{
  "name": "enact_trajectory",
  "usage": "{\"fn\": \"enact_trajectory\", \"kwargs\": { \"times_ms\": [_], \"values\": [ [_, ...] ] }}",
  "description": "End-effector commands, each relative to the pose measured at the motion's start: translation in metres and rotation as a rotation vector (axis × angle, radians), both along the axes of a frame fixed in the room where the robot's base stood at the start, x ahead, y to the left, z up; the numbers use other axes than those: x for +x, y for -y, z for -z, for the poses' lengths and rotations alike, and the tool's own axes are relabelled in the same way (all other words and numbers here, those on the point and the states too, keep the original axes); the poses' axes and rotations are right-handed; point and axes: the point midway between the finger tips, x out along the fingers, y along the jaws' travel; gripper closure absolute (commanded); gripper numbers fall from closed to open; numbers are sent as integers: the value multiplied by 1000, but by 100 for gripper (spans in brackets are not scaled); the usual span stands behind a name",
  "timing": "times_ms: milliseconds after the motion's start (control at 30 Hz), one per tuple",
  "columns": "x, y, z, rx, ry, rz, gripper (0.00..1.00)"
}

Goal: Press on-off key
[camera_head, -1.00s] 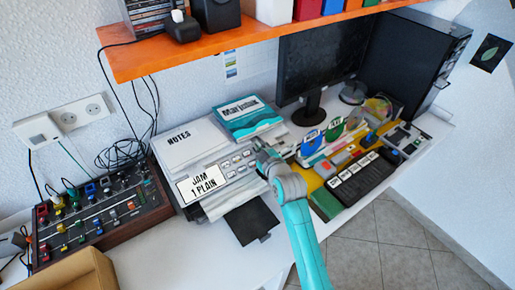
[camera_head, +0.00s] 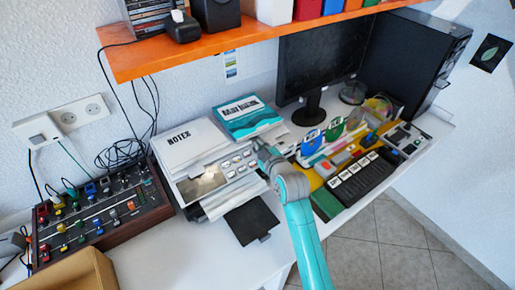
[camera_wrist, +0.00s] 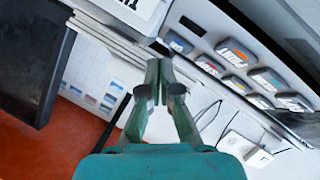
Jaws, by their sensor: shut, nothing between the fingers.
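A white printer-like machine (camera_head: 183,169) stands on the desk, with a tilted front panel. Two rows of small grey keys (camera_head: 238,164) sit on the panel, right of a greyish display (camera_head: 203,183) that shows no readable text. In the wrist view the keys (camera_wrist: 237,84) are to the right of the fingertips, tilted in the picture, some with labels I cannot read surely. I cannot tell which is the on-off key. My gripper (camera_head: 262,152) is shut and empty, at the right end of the panel. Its fingertips (camera_wrist: 160,72) are close to the leftmost key (camera_wrist: 178,42); I cannot tell if they touch.
A mixer (camera_head: 100,215) is at left, a black keypad (camera_head: 362,177) and coloured holders at right. The orange shelf (camera_head: 180,58) hangs above. A black flap (camera_head: 252,221) lies in front.

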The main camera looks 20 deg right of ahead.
Motion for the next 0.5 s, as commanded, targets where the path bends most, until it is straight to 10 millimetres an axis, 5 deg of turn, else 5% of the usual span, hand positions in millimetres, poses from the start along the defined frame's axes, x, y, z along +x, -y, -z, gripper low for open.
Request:
{"fn": "enact_trajectory", "kwargs": {
  "times_ms": [500],
  "values": [
    [-15,5,-29,0,2,1,100]
  ]
}}
